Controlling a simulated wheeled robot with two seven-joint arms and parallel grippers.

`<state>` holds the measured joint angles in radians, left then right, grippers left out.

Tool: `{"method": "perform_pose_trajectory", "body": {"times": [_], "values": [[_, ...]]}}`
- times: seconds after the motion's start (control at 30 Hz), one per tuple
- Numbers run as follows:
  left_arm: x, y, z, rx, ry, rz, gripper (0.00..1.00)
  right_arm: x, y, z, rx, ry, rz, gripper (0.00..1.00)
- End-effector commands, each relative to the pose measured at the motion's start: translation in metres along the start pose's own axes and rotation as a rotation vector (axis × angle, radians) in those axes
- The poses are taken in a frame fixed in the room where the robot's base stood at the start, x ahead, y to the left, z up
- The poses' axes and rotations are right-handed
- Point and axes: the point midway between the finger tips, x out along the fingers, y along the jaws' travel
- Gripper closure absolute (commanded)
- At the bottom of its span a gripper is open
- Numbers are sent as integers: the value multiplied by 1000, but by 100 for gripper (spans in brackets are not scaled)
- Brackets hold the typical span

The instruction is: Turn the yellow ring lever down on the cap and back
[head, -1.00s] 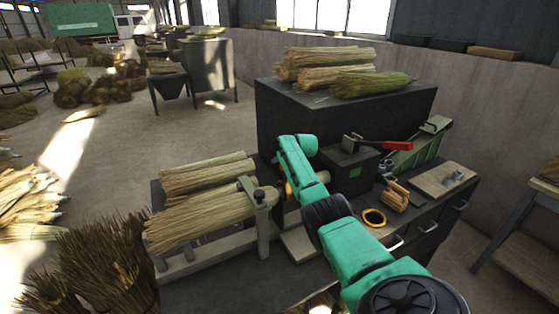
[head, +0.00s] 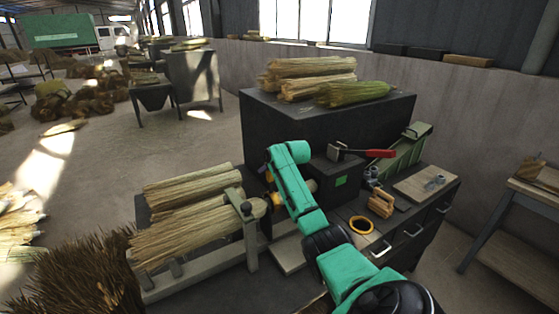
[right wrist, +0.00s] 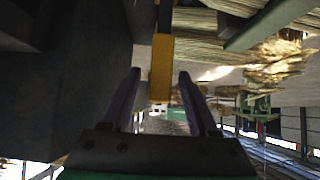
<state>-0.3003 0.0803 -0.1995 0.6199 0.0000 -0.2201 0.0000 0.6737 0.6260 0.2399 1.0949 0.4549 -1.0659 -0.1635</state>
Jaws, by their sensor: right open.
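A yellow bar, which looks like the ring lever (right wrist: 161,68), hangs down in the right wrist view. A bit of yellow (head: 276,199) also shows in the head view beside the clamped end of the straw bundle, partly behind my right arm. The cap itself I cannot make out clearly. My right gripper (right wrist: 159,84) is open in the right wrist view. Its two dark fingers stand on either side of the bar's lower end, with a gap visible on the right; I cannot tell the depth. In the head view my arm hides this gripper. My left gripper is not in view.
Straw bundles (head: 192,230) lie in the grey clamp stand (head: 249,238) left of my arm. A dark box (head: 325,180), a red-handled tool (head: 371,153), a yellow ring (head: 361,225) and a wooden board (head: 426,184) are on the bench to the right.

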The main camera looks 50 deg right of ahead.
Motion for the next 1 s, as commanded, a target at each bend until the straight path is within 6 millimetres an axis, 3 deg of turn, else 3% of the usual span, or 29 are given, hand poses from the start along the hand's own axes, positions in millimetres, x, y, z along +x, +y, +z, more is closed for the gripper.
{"method": "perform_pose_trajectory", "body": {"times": [0.5, 1.0], "values": [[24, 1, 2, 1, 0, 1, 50, -93, 0, 2, 0, 0, 2, 40], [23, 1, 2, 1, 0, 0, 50, -100, 0, 1, 0, -2, 2, 40]]}}
